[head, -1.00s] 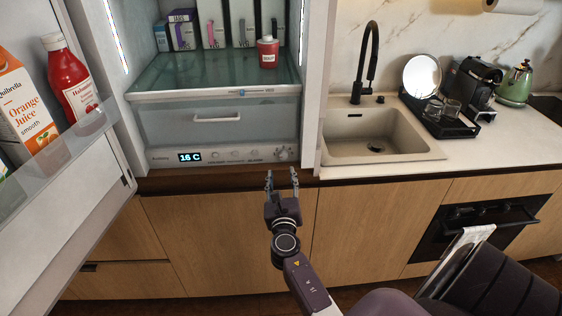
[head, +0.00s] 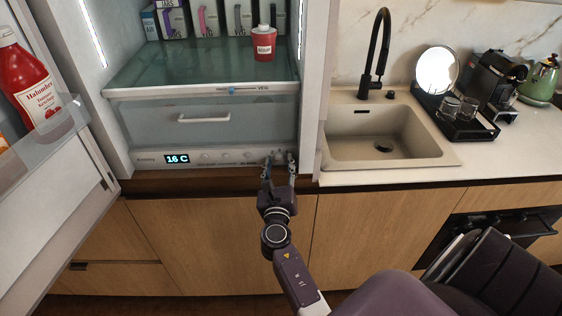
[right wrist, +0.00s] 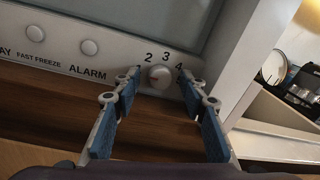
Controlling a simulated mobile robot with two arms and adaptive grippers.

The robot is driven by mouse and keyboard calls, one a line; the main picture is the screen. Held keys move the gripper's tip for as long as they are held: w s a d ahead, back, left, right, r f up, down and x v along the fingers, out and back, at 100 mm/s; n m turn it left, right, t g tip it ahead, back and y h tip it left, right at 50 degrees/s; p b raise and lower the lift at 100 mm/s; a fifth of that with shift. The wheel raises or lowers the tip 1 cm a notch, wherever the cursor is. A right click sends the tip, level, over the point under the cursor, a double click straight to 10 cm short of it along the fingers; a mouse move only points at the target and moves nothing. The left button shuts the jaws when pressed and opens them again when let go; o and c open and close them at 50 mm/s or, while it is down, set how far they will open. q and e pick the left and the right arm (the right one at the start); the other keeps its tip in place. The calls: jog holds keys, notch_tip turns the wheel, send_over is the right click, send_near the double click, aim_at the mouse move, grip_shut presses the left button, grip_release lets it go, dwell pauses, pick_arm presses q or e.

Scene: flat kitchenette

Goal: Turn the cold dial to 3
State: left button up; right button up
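The cold dial (right wrist: 160,76) is a small round white knob at the right end of the fridge's control strip (head: 215,158). In the right wrist view the numbers 2, 3 and 4 arc above it, with a small reddish mark on its face; which number the mark points to I cannot tell. My right gripper (head: 279,163) is open, its blue-padded fingers (right wrist: 157,92) on the left and right of the dial with gaps visible. In the head view the fingertips partly cover the dial. The display (head: 177,159) reads 16 C. My left gripper is not in view.
Several small buttons, such as ALARM (right wrist: 89,47), lie left of the dial. A clear drawer (head: 205,122) is above the strip. The open fridge door (head: 50,190) with a ketchup bottle (head: 28,85) stands at left. The sink (head: 385,140) is at right.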

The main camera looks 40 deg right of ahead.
jog(key=shift+a, duration=0.1)
jog(key=shift+c, duration=0.3)
grip_shut()
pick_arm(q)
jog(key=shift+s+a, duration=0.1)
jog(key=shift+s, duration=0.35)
